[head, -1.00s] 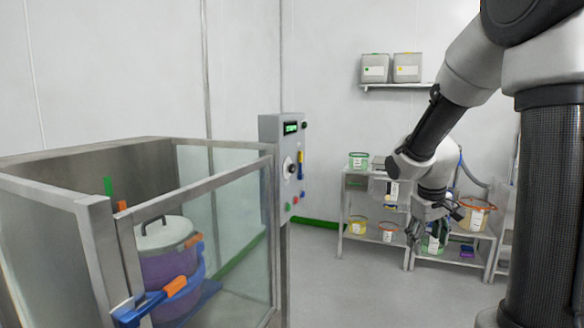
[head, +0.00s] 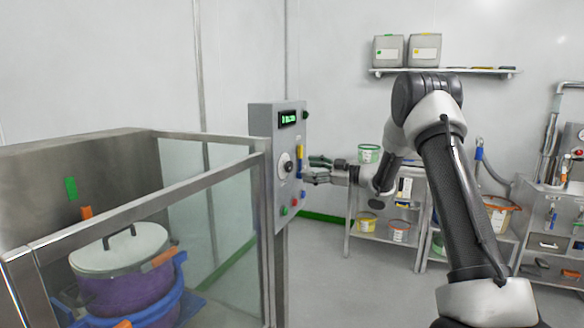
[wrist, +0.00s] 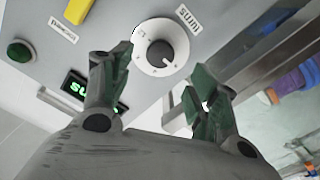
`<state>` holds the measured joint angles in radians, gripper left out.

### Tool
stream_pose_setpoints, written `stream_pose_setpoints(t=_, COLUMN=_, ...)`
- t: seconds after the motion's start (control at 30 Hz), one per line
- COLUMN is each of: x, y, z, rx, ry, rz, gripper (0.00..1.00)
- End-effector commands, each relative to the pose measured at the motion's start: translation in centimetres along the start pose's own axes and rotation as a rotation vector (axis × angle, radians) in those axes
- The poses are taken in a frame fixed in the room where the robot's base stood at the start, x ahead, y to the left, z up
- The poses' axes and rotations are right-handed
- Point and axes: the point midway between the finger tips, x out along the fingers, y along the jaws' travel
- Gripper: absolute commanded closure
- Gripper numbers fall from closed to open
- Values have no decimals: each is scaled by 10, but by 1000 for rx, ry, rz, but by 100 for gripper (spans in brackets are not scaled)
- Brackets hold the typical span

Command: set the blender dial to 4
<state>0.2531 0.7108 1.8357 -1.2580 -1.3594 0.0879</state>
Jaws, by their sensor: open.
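The blender dial (head: 286,163) is a white round disc with a dark knob on the front of the grey control panel (head: 262,190). In the wrist view the dial (wrist: 161,48) shows between and beyond the fingertips, with small marks around its rim that are too small to read. My gripper (head: 318,168) is open and empty at the panel's right side in the head view. In the wrist view its two green-padded fingers (wrist: 165,88) stand apart, one on each side below the dial, not visibly touching it.
A glass-sided metal enclosure (head: 215,185) with a purple, white-lidded drum (head: 120,265) stands left. Shelves with tubs (head: 398,230) stand behind. Floor between is clear.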

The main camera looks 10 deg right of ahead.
Motion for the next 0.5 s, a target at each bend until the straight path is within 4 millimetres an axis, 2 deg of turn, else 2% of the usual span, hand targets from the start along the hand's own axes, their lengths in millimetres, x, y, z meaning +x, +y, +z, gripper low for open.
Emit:
stream_pose_setpoints(t=0.3, x=49, y=-1, z=-2, rx=3, ry=8, rz=-2, gripper=40)
stream_pose_setpoints(t=0.5, x=72, y=0, z=-2, rx=3, ry=6, rz=1, gripper=40)
